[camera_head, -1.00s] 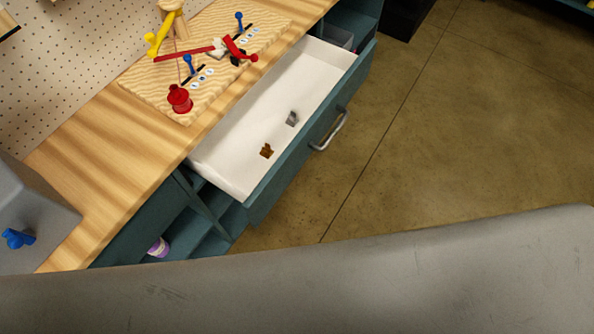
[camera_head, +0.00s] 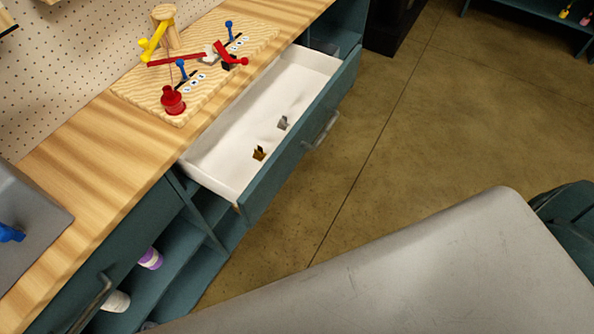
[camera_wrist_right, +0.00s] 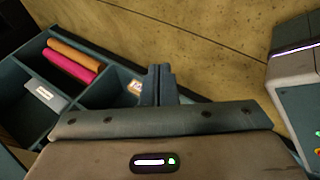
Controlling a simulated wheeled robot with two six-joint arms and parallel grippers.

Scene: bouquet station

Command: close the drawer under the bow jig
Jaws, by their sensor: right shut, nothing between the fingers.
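The drawer (camera_head: 205,160) under the bow jig is pulled open in the head view. It has a white inside, a teal front (camera_head: 290,150) and a grey bar handle (camera_head: 321,130). A small brown piece and a small grey piece lie in it. The bow jig (camera_head: 200,60) is a wooden board on the bench top with red, blue and yellow parts. My right gripper (camera_wrist_right: 160,84) shows in the right wrist view, shut and empty, with shelving beyond it to the left. It does not show in the head view, so its distance to the drawer is unclear. My left gripper is in neither view.
Teal open shelves with a purple-labelled bottle (camera_head: 150,258) are below the bench, left of the drawer. In the wrist view, a pink roll (camera_wrist_right: 68,66) and an orange roll (camera_wrist_right: 74,53) lie in a compartment. The floor (camera_head: 430,140) right of the drawer is clear.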

